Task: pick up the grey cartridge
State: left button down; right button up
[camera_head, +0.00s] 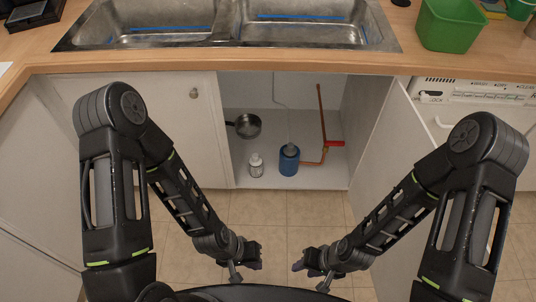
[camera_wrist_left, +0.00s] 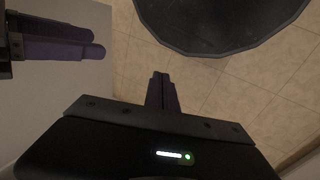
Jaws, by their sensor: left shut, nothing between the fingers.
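A small grey-white cartridge (camera_head: 256,165) stands upright on the floor of the open cabinet under the sink. A blue canister (camera_head: 289,160) with a grey top stands just right of it, apart from it. My left gripper (camera_head: 257,264) is low in front of the cabinet, well short of the cartridge. Its fingers are together and empty in the left wrist view (camera_wrist_left: 163,90). My right gripper (camera_head: 298,266) is close by to its right, also away from the cartridge. Purple fingers, seemingly the right gripper's, show at the left of the wrist view (camera_wrist_left: 60,38); their opening is unclear.
A pan (camera_head: 248,125) is at the cabinet's left, behind the cartridge. A copper pipe with a red valve (camera_head: 334,144) is at the right. The open cabinet door (camera_head: 392,135) is right of the opening. The counter and sink (camera_head: 225,30) lie above. Tiled floor is clear in front.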

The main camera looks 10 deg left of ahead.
aim_at(290, 152)
jog(key=i+j, duration=0.8)
jog(key=z, duration=1.7)
